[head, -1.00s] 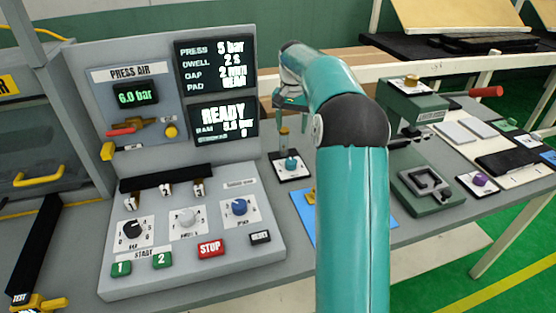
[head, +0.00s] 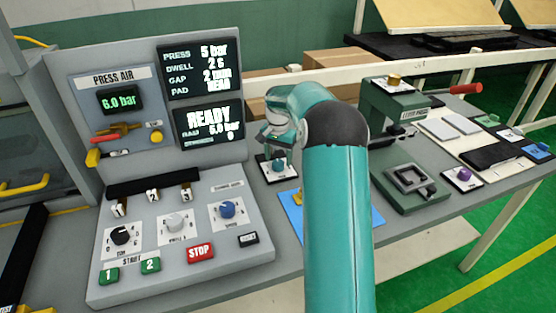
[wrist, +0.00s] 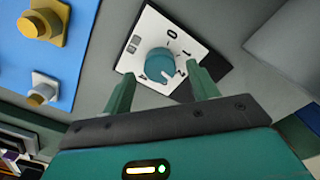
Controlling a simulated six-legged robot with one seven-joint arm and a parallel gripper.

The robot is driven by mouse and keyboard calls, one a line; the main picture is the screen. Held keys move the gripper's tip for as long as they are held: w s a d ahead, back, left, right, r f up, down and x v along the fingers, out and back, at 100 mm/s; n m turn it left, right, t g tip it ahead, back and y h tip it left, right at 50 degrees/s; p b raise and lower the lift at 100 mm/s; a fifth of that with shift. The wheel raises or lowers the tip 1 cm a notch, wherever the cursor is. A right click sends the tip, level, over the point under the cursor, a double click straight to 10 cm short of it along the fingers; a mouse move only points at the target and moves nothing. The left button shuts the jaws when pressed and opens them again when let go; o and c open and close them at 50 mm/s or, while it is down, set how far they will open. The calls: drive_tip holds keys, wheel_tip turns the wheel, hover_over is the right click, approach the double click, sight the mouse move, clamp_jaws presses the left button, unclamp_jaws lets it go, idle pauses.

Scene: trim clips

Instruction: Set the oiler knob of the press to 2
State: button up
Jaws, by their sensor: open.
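A round teal knob (wrist: 160,62) sits on a white dial plate (wrist: 150,38) on a dark base; the marks 0, 1 and 4 show. Its pale pointer mark is towards the lower right, but the exact number is hard to read. In the head view the teal knob (head: 279,168) stands on the bench right of the press panel. My gripper (wrist: 161,92) is open and empty, its green fingers apart below the knob in the wrist view. In the head view my gripper (head: 277,140) is just above the knob. No label naming the oiler is readable.
The press panel (head: 240,258) with black, white and blue knobs is on the left. A blue mat (wrist: 75,45) with yellow and silver parts lies beside the dial. A green lever press (head: 395,110) and a purple knob (head: 463,174) are on the right.

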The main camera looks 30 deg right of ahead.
drive_tip(key=shift+f, duration=0.8)
drive_tip(key=c, duration=1)
drive_tip(key=shift+n, duration=1)
drive_tip(key=o, duration=1)
drive_tip(key=shift+r, duration=0.1)
